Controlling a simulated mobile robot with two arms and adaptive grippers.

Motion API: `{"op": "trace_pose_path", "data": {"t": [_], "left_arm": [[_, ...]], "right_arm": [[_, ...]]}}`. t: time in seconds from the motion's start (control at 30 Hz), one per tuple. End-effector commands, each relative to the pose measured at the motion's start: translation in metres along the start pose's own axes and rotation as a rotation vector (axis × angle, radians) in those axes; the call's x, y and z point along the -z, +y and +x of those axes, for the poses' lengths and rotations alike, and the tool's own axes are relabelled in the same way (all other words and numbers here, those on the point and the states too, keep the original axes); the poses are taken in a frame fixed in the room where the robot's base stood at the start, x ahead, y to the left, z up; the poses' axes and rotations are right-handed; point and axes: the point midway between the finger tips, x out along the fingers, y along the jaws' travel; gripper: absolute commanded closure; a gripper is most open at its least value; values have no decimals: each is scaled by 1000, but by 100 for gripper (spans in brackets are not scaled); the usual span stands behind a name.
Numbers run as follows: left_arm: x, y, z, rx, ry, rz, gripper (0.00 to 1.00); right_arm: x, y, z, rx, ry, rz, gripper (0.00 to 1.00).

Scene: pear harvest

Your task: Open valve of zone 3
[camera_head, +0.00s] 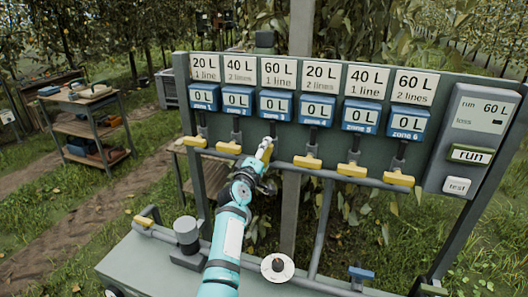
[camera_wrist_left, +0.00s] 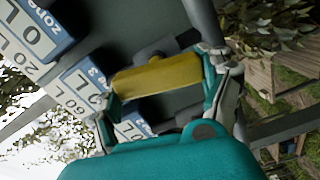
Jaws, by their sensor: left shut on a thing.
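The yellow zone 3 valve handle (camera_head: 266,147) is on the pipe below the blue zone 3 meter (camera_head: 276,105), which reads 0 L. My left gripper (camera_head: 262,165) is at this handle and partly hides it in the head view. In the left wrist view, the yellow handle (camera_wrist_left: 157,76) spans between the two fingers of my left gripper (camera_wrist_left: 165,95), which is shut on it. What shows of this handle in the head view looks more upright than the neighbouring handles, which lie across. My right gripper is not in view.
Yellow handles of other zones flank it closely, such as zone 2's (camera_head: 228,147) and zone 4's (camera_head: 307,162). A panel (camera_head: 468,142) with run and test buttons is at right. A grey bench (camera_head: 150,262) with fittings stands in front. A wooden shelf (camera_head: 92,125) is at left.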

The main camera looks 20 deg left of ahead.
Motion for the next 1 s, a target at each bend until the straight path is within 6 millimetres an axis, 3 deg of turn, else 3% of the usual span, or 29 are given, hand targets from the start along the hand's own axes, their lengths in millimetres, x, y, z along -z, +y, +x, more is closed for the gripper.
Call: {"op": "trace_pose_path", "data": {"t": [0.4,1.0], "left_arm": [[0,-2,0,1,0,-212,54],[0,-3,0,1,-1,-250,54]], "right_arm": [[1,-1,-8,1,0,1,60],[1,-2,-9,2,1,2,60]]}}
